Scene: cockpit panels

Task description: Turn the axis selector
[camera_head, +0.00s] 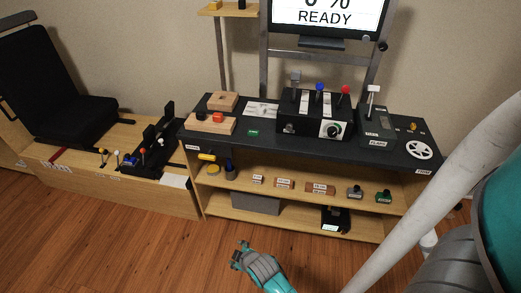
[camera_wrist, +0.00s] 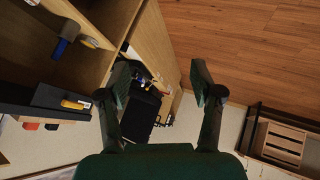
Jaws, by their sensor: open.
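My gripper (camera_head: 238,253) is low over the floor in front of the desk, well apart from the box. In the wrist view my gripper (camera_wrist: 160,82) is open and empty. The knob cannot be made out there.
The desk (camera_head: 385,154) also bears a throttle-like box (camera_head: 377,127), a white wheel (camera_head: 420,149) and wooden button blocks (camera_head: 210,124). Shelves below hold small labelled items. A seat and side console (camera_head: 140,150) stand left. My arm crosses the right side. The floor in front is free.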

